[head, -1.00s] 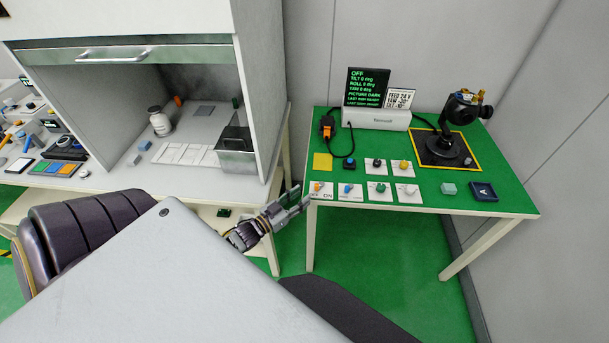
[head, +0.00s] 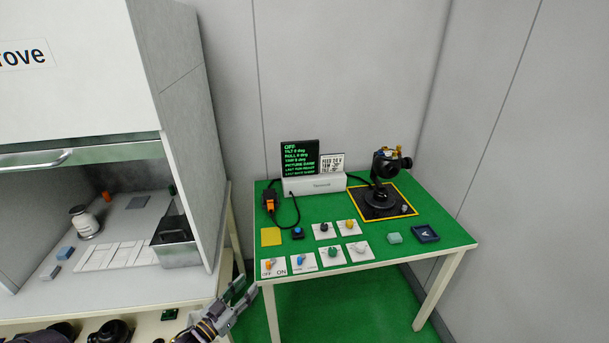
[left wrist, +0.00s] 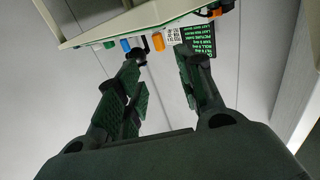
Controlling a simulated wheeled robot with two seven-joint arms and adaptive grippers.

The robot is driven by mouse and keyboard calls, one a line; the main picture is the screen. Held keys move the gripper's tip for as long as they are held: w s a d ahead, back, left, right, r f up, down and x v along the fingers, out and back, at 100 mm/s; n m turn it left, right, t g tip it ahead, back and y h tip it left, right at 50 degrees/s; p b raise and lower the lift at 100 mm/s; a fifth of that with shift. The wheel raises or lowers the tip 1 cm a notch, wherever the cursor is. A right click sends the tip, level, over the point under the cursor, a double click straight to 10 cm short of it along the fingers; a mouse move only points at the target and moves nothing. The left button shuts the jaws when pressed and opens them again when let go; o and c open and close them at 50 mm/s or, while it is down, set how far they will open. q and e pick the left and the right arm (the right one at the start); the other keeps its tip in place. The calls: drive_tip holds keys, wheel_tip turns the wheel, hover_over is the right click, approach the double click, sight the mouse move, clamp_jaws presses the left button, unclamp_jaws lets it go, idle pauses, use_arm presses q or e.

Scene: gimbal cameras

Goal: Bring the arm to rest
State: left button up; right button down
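My left gripper (head: 238,297) is low in the head view, just left of the green table's (head: 375,257) front left leg and below the tabletop level. Its two fingers are apart with nothing between them. In the left wrist view the open fingers (left wrist: 158,72) also show, with the table edge, an orange switch (left wrist: 158,41) and the dark screen (left wrist: 200,40) beyond them. The left arm's upper part is out of the head view. My right gripper shows in neither view.
The green table carries a black gimbal camera (head: 388,172), a screen reading OFF (head: 300,158), a white box (head: 315,185) and several knob plates (head: 333,252). A grey hooded bench (head: 190,110) stands left. Green floor shows below the table (head: 350,308).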

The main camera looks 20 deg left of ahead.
use_arm(q)
drive_tip(key=s+f+n+g+y, duration=0.15)
drive_tip(key=s+f+g, duration=0.3)
drive_tip(key=f, duration=1.05)
drive_tip(key=s+f+g+y, duration=0.25)
drive_tip(key=s+f, duration=0.35)
drive_tip(key=f, duration=0.9)
drive_tip(key=s+d+f+g, duration=0.3)
drive_tip(key=s+f, duration=0.3)
drive_tip(key=s, duration=0.2)
drive_tip(key=s+d+f+m+g, duration=0.1)
drive_tip(key=s+d+f+g, duration=0.2)
drive_tip(key=s+f, duration=0.3)
drive_tip(key=s+d+f+m+g, duration=0.1)
drive_tip(key=s+d+f+g, duration=0.2)
drive_tip(key=s, duration=0.9)
wheel_tip(320, 180, down, 4)
drive_tip(key=shift+d+r+g+h, duration=0.1)
drive_tip(key=shift+d+g+h, duration=0.2)
drive_tip(key=shift+d, duration=0.1)
